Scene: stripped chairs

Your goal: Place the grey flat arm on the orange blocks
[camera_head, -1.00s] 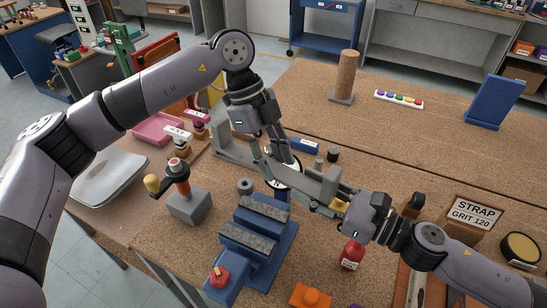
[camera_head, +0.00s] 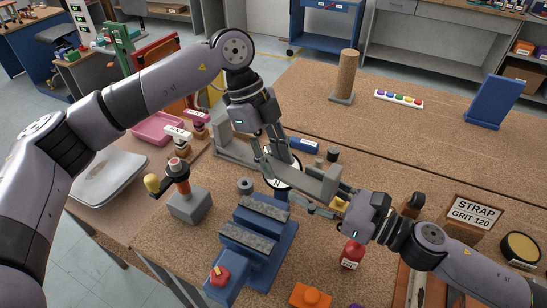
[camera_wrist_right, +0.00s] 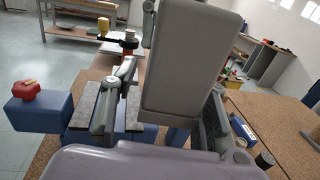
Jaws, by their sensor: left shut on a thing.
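The grey flat arm (camera_head: 235,146) is a long bar held above the bench, running from left of my left gripper toward my right gripper. My left gripper (camera_head: 277,165) is shut on its middle. My right gripper (camera_head: 325,198) is open at its right end; one finger stands clear of the bar. In the right wrist view the bar's end (camera_wrist_right: 190,65) fills the middle, between my right gripper's spread fingers (camera_wrist_right: 165,110). An orange piece with a round knob (camera_head: 311,297) lies at the bottom edge. I cannot tell whether it is one of the orange blocks.
A blue vise (camera_head: 285,240) with grey jaws stands in front of the bar. A grey block with a handle (camera_head: 187,205) is left of it. A red bottle (camera_head: 351,255) stands below my right gripper. The bench's far right half is mostly clear.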

